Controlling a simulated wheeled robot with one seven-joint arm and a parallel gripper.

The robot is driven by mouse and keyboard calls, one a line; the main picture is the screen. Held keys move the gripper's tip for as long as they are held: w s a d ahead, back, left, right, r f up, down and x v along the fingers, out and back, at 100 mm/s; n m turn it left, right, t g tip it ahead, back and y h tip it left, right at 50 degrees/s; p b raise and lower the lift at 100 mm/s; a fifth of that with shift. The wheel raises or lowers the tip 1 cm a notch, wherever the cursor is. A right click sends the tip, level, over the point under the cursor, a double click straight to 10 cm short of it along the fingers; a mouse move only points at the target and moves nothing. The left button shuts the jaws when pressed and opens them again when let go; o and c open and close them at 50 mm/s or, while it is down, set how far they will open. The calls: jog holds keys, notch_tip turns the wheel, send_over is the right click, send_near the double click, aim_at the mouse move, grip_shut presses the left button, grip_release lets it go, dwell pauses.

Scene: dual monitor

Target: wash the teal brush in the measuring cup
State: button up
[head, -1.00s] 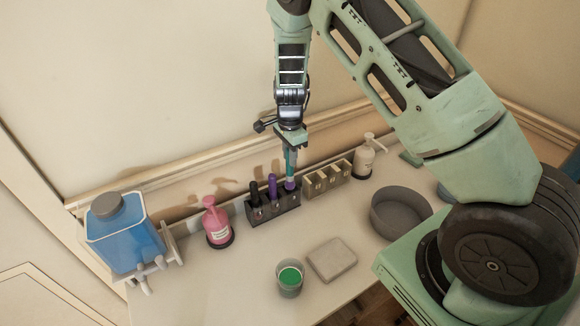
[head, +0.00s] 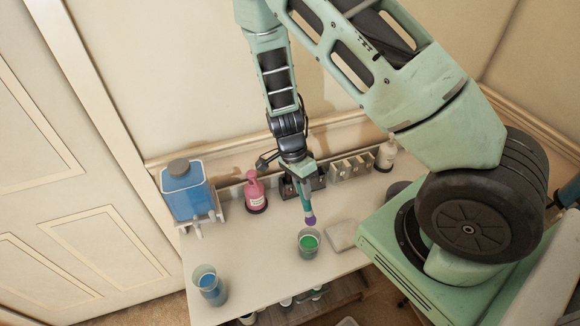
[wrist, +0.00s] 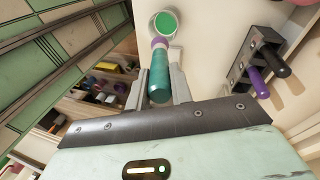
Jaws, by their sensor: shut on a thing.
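My gripper (head: 299,170) is shut on the teal brush (head: 306,200), which hangs tip down with a purple end. The wrist view shows the teal handle (wrist: 159,78) between the fingers (wrist: 157,88). A clear cup with green contents (head: 309,245) stands on the table just in front of the brush tip; it also shows in the wrist view (wrist: 165,22). The tip appears outside this cup, near its back rim. Another clear cup with blue contents (head: 210,287) stands at the table's front left. I cannot tell which cup is the measuring cup.
A dark holder with a purple and a black handle shows in the wrist view (wrist: 240,72). A pink pump bottle (head: 255,192), a blue tank (head: 187,190), a pale block holder (head: 351,167) and a white pump bottle (head: 386,153) line the back. A grey slab (head: 342,235) lies right of the green cup.

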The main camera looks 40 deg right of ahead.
jog(key=shift+s+a+r, duration=0.25)
jog(key=shift+s+a, duration=0.05)
jog(key=shift+s, duration=0.15)
jog(key=shift+s+a+f, duration=0.15)
jog(key=shift+a+f, duration=0.05)
jog(key=shift+f, duration=0.05)
notch_tip(320, 180, down, 11)
jog(key=b, duration=0.9)
jog(key=shift+f, duration=0.15)
